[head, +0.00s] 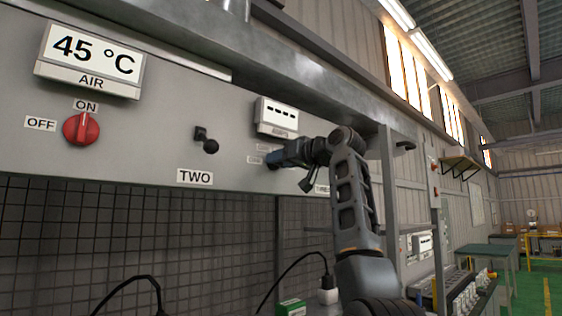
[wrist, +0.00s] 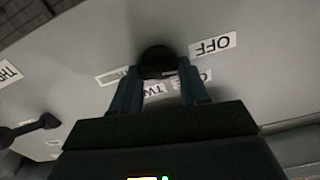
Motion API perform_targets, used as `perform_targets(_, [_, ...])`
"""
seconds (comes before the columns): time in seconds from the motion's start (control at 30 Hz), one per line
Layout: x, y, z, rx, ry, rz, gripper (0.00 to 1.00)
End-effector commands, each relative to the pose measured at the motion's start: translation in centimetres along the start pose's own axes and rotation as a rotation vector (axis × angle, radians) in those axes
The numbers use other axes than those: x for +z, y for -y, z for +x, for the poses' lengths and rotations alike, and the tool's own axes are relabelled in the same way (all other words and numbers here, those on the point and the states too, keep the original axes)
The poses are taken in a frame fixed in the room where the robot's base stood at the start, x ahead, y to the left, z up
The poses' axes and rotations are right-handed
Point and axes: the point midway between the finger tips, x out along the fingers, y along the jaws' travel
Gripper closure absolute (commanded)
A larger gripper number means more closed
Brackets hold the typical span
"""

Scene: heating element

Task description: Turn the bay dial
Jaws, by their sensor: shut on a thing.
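My gripper (head: 274,160) reaches up to the grey wall panel, under the small white display box. In the wrist view, my gripper (wrist: 157,73) is shut on a dark round dial (wrist: 157,58), one finger on each side of it. An OFF label (wrist: 213,44) sits right of the dial, and other small labels sit beside and below it, partly hidden by the fingers. In the head view the gripper mostly hides this dial, and its pointing direction cannot be told. A separate red dial (head: 81,128) with ON and OFF labels is at the far left of the panel.
A display (head: 92,55) reading 45 °C, labelled AIR, hangs above the red dial. A black knobbed lever (head: 208,143) sticks out above the TWO label (head: 195,177); a dark lever (wrist: 35,128) shows in the wrist view. The small display box (head: 277,116) is close above my gripper.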

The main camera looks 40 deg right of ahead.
Motion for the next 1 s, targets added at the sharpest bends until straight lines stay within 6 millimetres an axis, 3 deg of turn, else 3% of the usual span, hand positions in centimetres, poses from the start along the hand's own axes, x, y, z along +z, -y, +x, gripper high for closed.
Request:
perform_targets(0.6, [0.11,-0.24,0.02,-0.001,0.001,0.563,0.86])
perform_targets(1.0, [0.24,-0.40,0.02,0.000,0.002,0.817,0.86])
